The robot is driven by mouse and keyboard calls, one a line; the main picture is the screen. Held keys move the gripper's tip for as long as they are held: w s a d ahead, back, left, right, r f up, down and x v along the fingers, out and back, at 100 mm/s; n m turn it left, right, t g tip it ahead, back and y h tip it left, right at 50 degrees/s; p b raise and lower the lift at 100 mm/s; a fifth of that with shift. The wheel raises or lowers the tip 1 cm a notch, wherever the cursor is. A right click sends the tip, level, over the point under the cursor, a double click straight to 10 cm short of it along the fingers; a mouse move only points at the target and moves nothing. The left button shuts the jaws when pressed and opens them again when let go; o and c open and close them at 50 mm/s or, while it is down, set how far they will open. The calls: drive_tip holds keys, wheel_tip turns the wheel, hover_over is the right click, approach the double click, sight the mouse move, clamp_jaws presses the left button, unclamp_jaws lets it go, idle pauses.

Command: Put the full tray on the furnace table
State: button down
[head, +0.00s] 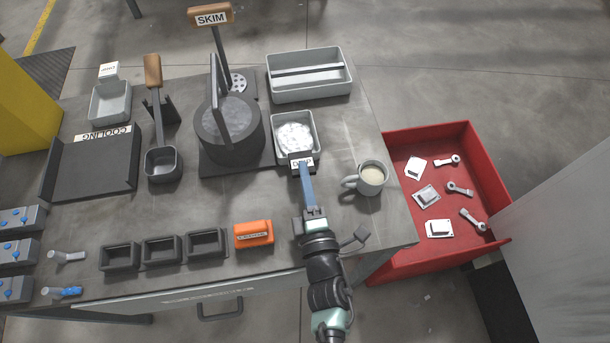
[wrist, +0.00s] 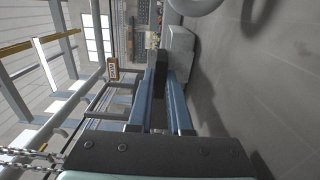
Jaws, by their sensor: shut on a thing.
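The full tray (head: 280,125) is a small light-grey tray heaped with whitish, lumpy material, with a dark labelled tab at its near end. My gripper (head: 302,166) is shut on that tab, reaching from the near side. In the wrist view, my gripper (wrist: 160,80) has its blue fingers closed on a dark block, with the tray's grey wall (wrist: 181,45) just beyond. The tray is over the grey furnace table (head: 210,205), right of the dark crucible (head: 230,130). I cannot tell whether its underside touches the table.
A mug (head: 371,179) stands right of the tray, and a divided grey bin (head: 309,75) behind it. A SKIM tool (head: 222,50) leans in the crucible area. Black moulds (head: 162,251) and an orange block (head: 253,234) line the front. A red bin (head: 400,262) is at right.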

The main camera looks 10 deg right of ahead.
drive_tip(key=shift+f, duration=0.1)
drive_tip(key=c, duration=0.8)
unclamp_jaws()
drive_tip(key=shift+c, duration=0.2)
